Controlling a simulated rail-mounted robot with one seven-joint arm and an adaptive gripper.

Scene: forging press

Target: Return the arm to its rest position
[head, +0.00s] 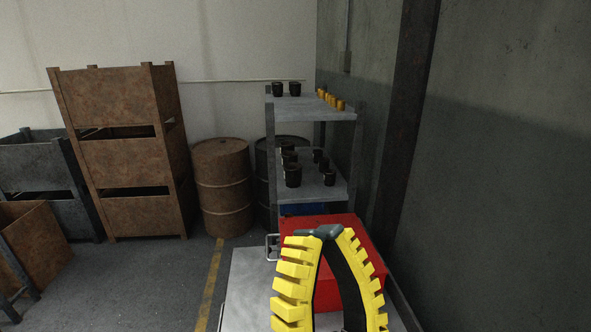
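My gripper (320,232) shows at the bottom centre of the head view. Its two ribbed yellow fingers have black inner faces and bow apart lower down. Their dark grey tips come together at the top, so it looks shut, with nothing seen between the fingers. It points up and away in front of a red box (345,237). The base of the gripper and the rest of my arm are outside the picture.
A grey shelf (325,107) with several black cups and small orange cylinders stands behind the red box. Rusty crates (120,100) and a rusty drum (221,185) stand left. A dark post (405,130) and wall are at right. The floor (150,280) at lower left is clear.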

